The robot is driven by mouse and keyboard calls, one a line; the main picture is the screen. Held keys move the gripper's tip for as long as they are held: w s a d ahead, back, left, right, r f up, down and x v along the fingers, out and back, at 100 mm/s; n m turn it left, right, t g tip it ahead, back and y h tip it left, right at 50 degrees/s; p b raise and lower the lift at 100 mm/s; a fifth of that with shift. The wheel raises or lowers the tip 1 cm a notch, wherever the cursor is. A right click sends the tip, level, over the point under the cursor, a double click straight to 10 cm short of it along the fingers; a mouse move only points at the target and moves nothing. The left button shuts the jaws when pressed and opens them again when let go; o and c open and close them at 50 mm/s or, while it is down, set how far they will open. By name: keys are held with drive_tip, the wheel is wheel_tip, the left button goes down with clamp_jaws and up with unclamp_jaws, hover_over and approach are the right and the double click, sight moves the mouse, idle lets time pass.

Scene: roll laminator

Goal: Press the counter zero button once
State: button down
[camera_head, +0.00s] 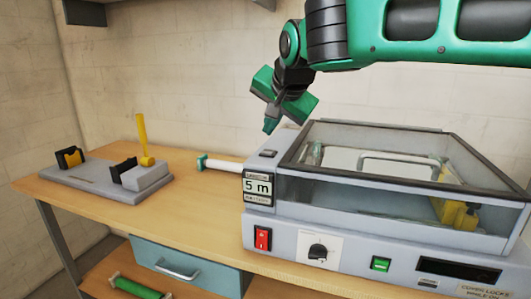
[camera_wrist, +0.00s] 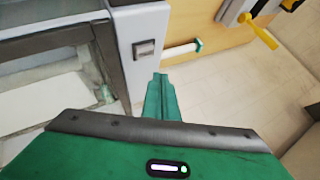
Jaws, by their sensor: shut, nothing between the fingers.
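The grey roll laminator (camera_head: 300,225) stands on the bench, its counter display (camera_head: 257,187) reading 5 m. A small dark button (camera_head: 268,153), which looks like the counter zero button, is on top of the laminator's left end, above the display. In the wrist view the same button (camera_wrist: 145,48) is a grey square in a dark frame. My green gripper (camera_head: 270,126) is shut and empty, pointing down above the button and apart from it. In the wrist view the fingertips (camera_wrist: 160,77) appear just below the button.
A hinged clear cover (camera_head: 390,148) with a dark frame is closed beside the button. A red switch (camera_head: 262,238), a black knob (camera_head: 318,252) and a green button (camera_head: 381,264) are on the front. A grey stand with a yellow lever (camera_head: 143,138) is at the left.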

sight(270, 152)
drive_tip(key=shift+f, duration=1.2)
idle(1.2)
drive_tip(key=shift+s+f, duration=0.2)
drive_tip(key=shift+f, duration=0.2)
drive_tip(key=shift+f, duration=0.45)
idle(0.8)
drive_tip(key=shift+r, duration=0.9)
drive_tip(key=shift+r, duration=2.5)
